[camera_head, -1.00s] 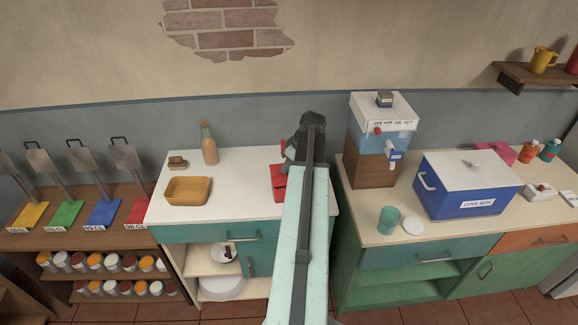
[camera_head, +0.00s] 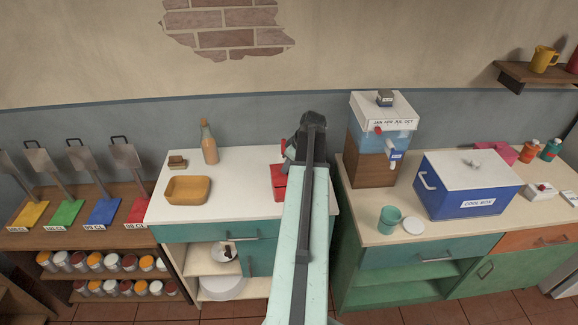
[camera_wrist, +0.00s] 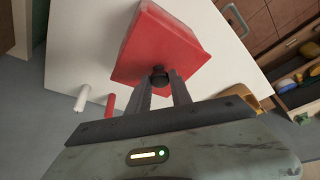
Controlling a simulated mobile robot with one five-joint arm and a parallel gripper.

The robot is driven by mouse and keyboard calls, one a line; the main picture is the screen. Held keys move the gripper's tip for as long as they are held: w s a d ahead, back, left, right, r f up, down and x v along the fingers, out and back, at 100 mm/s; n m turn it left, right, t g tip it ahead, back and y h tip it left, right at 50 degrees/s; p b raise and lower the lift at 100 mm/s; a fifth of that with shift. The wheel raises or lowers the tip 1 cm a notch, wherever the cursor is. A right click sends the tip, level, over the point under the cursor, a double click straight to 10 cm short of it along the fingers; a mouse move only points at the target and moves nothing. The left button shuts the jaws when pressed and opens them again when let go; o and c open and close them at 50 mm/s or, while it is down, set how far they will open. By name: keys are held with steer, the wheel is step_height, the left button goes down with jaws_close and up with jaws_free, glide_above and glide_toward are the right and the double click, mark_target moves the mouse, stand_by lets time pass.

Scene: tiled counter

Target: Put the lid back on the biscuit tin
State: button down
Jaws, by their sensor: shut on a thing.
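The red biscuit tin (camera_head: 278,184) stands on the white-topped counter (camera_head: 235,212), left of my arm, which hides part of it. In the wrist view a red lid (camera_wrist: 165,45) with a small black knob (camera_wrist: 159,76) shows large in front of my gripper (camera_wrist: 160,80). My gripper's two grey fingers are shut on the knob. Red sides show with the lid, and I cannot tell whether it sits flush on the tin or slightly above it. In the head view my arm hides the fingertips.
A yellow-orange basket (camera_head: 188,190), a brown block (camera_head: 177,162) and a bottle (camera_head: 209,143) stand left on the same counter. On the right counter are a drink dispenser (camera_head: 374,160), a teal cup (camera_head: 390,218) and a blue cool box (camera_head: 470,190). Bare white counter lies between basket and tin.

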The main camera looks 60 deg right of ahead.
stand_by(0.4)
steer(key=c, duration=0.6)
jaws_free()
step_height(320, 180, up, 7)
steer(key=p, duration=0.7)
steer(key=shift+c, duration=0.3)
jaws_close()
stand_by(1.0)
steer(key=shift+f, duration=0.25)
